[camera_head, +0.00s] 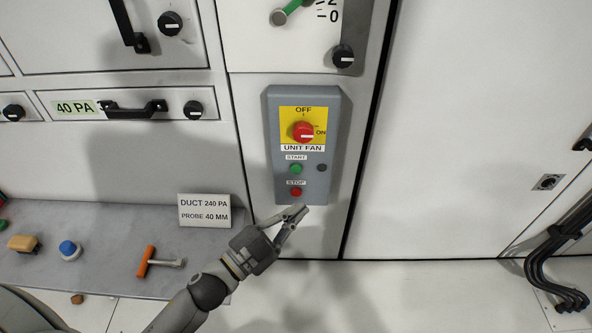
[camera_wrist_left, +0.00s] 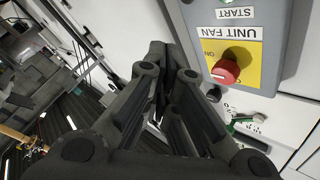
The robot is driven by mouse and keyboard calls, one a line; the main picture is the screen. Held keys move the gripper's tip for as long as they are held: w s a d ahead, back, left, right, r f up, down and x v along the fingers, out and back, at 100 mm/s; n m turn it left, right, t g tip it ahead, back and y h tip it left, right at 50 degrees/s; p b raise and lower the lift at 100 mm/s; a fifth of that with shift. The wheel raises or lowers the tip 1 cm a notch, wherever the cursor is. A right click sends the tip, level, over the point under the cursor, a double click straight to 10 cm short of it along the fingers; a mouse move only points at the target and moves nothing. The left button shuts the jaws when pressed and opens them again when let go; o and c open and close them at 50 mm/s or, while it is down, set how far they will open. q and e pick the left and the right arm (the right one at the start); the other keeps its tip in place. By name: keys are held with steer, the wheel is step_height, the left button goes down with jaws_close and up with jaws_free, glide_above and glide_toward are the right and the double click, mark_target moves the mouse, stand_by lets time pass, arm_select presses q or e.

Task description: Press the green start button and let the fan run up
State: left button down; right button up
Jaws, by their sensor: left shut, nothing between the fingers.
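The grey UNIT FAN control box (camera_head: 341,150) is mounted on the white cabinet front. Its green start button (camera_head: 296,169) sits under the START label, with the red stop button (camera_head: 296,192) below it. A small dark round lamp or button (camera_head: 322,168) is to the right of the green one. Above is a red rotary switch (camera_head: 303,131) on a yellow plate; it also shows in the left wrist view (camera_wrist_left: 226,72). My left gripper (camera_head: 297,211) is shut and empty, its tips just below the stop button. Contact with the box cannot be told. My right gripper is not in view.
A grey shelf (camera_head: 112,222) at the left holds a sign (camera_head: 204,211) reading DUCT 240 PA, PROBE 40 MM, an orange-handled tool (camera_head: 147,261), a blue-topped knob (camera_head: 69,250) and a tan block (camera_head: 24,243). Black cables (camera_head: 550,262) run at the right.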

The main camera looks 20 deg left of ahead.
mark_target(296, 169)
arm_select(q)
steer(key=shift+w, duration=0.1)
